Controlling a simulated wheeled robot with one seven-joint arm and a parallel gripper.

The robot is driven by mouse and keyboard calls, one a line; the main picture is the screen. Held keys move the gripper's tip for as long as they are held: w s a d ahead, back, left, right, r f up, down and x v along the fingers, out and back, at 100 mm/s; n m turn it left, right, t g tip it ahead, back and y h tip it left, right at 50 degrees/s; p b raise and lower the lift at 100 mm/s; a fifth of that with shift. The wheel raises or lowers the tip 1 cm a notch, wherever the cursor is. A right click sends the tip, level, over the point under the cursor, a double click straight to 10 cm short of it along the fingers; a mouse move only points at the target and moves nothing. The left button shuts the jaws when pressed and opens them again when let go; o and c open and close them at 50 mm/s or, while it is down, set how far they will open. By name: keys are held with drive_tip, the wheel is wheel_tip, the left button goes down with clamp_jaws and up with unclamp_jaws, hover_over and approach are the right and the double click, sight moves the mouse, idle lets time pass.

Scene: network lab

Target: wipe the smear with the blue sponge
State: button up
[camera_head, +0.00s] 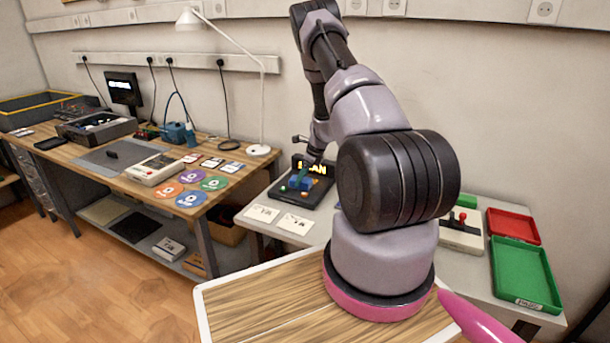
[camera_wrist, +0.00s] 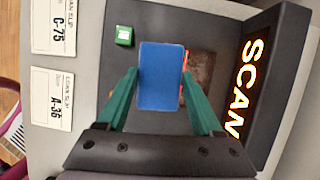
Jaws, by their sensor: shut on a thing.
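The blue sponge (camera_wrist: 160,77) sits between the green fingers of my gripper (camera_wrist: 160,74), which is shut on it. In the head view the sponge (camera_head: 300,183) shows small, over the dark panel of the scan device (camera_head: 318,190). A brownish smear (camera_wrist: 203,70) lies on the dark panel just right of the sponge in the wrist view. The sponge may hide part of it. I cannot tell whether the sponge touches the panel.
Loan slips (camera_wrist: 53,99) lie beside the device. A red tray (camera_head: 513,227), a green tray (camera_head: 525,274) and a joystick box (camera_head: 461,233) stand at right.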

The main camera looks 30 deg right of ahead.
drive_tip(key=shift+s+a, duration=0.2)
drive_tip(key=shift+a, duration=0.05)
drive_tip(key=shift+w+a+f, duration=0.15)
drive_tip(key=shift+w+a, duration=0.05)
drive_tip(key=shift+w, duration=0.05)
drive_tip(key=shift+w+d, duration=0.7)
drive_tip(key=shift+d, duration=0.25)
drive_tip(key=shift+w+d, duration=0.7)
drive_tip(key=shift+d, duration=0.2)
drive_tip(key=shift+w+d, duration=0.7)
drive_tip(key=shift+d, duration=0.25)
drive_tip(key=shift+w+d+r, duration=0.4)
drive_tip(key=shift+d, duration=0.05)
drive_tip(key=shift+s+a, duration=1.05)
drive_tip(key=shift+a, duration=0.3)
drive_tip(key=shift+s+a+f, duration=0.1)
drive_tip(key=shift+s+a, duration=0.65)
drive_tip(key=shift+a, duration=0.2)
drive_tip(key=shift+s+a+f, duration=0.1)
drive_tip(key=shift+s+a, duration=0.6)
drive_tip(key=shift+a, duration=0.25)
drive_tip(key=shift+r, duration=3)
